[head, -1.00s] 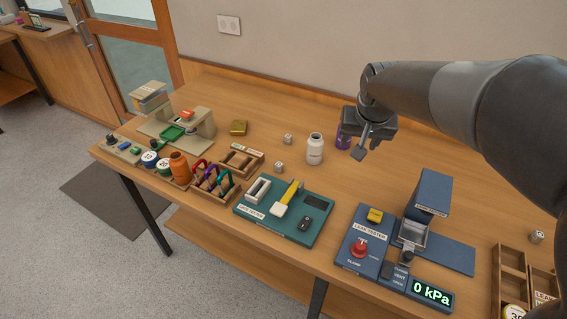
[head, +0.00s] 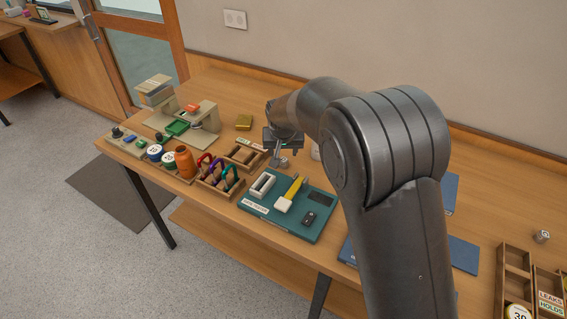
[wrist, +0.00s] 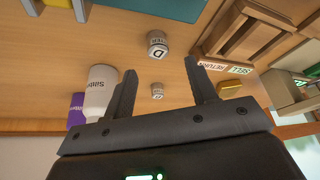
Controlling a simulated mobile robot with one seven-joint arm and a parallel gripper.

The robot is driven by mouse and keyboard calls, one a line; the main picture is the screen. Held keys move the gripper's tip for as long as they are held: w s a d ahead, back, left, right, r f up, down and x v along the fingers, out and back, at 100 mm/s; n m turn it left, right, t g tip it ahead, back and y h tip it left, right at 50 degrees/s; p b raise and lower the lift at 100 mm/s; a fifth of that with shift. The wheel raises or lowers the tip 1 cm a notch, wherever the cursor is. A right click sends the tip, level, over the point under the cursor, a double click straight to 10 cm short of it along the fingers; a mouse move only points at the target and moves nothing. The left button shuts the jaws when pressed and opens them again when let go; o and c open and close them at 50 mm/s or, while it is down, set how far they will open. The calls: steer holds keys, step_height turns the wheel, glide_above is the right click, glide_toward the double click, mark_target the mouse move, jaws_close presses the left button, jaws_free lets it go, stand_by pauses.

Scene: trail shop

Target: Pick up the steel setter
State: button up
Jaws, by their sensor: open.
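Two small grey metal-looking cylinders with lettered tops stand on the table. The nearer one (wrist: 157,50) shows a "D" on top in the wrist view, and the other (wrist: 157,90) stands closer to the wall. I cannot tell which one is the steel setter. In the head view the nearer cylinder (head: 283,162) shows just below my gripper (head: 276,157); the other is hidden behind the gripper. My gripper (wrist: 160,69) is open and empty above the table, and both cylinders appear in the gap between its fingers.
A white bottle (wrist: 100,92) and a purple one (wrist: 76,110) stand beside the left finger in the wrist view. Another small grey cylinder (head: 541,237) stands far right.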

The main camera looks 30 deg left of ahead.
mark_target(284, 160)
steer(key=x, duration=0.5)
steer(key=shift+d+f, duration=0.1)
steer(key=shift+f, duration=0.35)
steer(key=c, duration=1.1)
steer(key=shift+r, duration=0.15)
steer(key=shift+r, duration=0.65)
step_height(284, 160, up, 3)
steer(key=shift+f, duration=0.1)
steer(key=d+r, duration=0.2)
steer(key=d, duration=0.1)
steer(key=w+d+r, duration=0.1)
steer(key=d+r, duration=0.1)
steer(key=d, duration=0.2)
steer(key=w+d+r, duration=0.1)
steer(key=d+r, duration=0.2)
steer(key=d, duration=0.1)
steer(key=shift+w+d, duration=0.15)
steer(key=shift+d, duration=0.05)
